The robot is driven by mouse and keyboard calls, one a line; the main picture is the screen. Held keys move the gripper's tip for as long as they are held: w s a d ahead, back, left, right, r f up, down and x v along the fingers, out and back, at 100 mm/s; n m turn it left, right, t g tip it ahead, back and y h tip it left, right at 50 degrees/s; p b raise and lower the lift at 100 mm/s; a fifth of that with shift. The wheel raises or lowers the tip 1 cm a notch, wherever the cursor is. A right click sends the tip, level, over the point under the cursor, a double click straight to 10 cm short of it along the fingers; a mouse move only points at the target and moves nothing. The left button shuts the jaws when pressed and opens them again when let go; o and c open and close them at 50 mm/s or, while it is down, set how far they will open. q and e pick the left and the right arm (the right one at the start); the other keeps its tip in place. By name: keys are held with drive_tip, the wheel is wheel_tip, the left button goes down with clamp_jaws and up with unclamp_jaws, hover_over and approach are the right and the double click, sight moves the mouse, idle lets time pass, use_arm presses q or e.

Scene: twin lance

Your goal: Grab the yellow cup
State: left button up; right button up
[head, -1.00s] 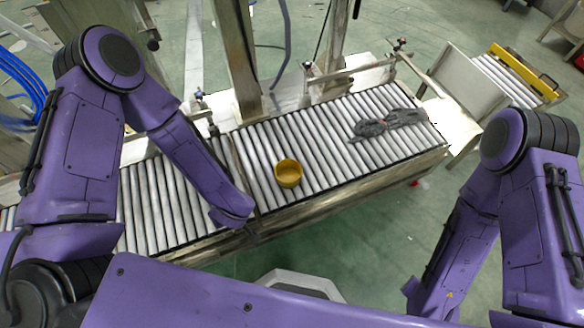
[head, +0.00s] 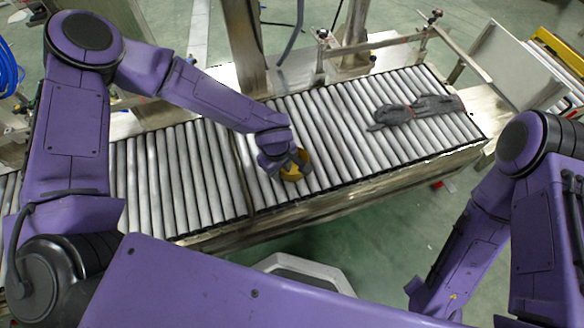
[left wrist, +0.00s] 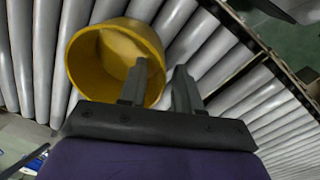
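The yellow cup (head: 293,176) stands on the roller conveyor (head: 170,165), near its front edge in the head view, partly hidden by my left gripper (head: 296,163). In the left wrist view the cup (left wrist: 84,72) shows its open mouth and looks empty. My left gripper (left wrist: 162,68) has its two fingers apart. One finger overlaps the cup's mouth and the other is just outside the rim, with the cup's wall seen between them. I cannot tell if either finger touches the cup. My right gripper is not in view; only part of the right arm shows.
Dark grey gloves (head: 415,108) lie on the rollers to the right of the cup. Metal posts (head: 243,45) and a guide rail (head: 385,45) stand along the conveyor's back side. The rollers between cup and gloves are clear.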

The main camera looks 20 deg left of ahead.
use_arm(q)
drive_tip(key=shift+f, duration=0.45)
drive_tip(key=shift+r, duration=0.15)
drive_tip(key=shift+c, duration=0.7)
clamp_jaws()
